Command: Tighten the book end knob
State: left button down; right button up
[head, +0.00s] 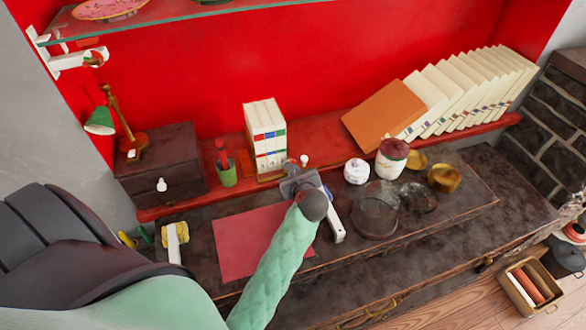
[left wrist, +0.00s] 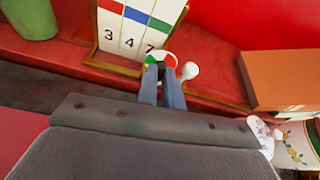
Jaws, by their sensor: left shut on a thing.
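The book end is a tan wooden frame (left wrist: 112,67) around the foot of several upright white volumes (head: 266,137); its lower edge also shows in the head view (head: 270,177). At its right foot is a small round knob (left wrist: 161,60) with green, red and white parts. A white ball-shaped end (left wrist: 188,70) sticks out just right of it, also seen in the head view (head: 304,159). My left gripper (left wrist: 163,68) is shut on the knob, its fingertips hiding part of it. My right gripper is not in view.
Leaning white books (head: 465,90) and an orange book (head: 384,115) stand right on the red ledge. Jars (head: 391,158) stand to the right. A red mat (head: 245,243) lies in front.

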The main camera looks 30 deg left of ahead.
pick_arm(q)
jog(key=shift+m+g+y, duration=0.3)
jog(key=shift+m, duration=0.1)
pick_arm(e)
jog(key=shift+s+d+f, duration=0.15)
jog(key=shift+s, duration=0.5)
pick_arm(q)
jog(key=c, duration=1.5)
grip_release()
jog(key=shift+c, duration=0.2)
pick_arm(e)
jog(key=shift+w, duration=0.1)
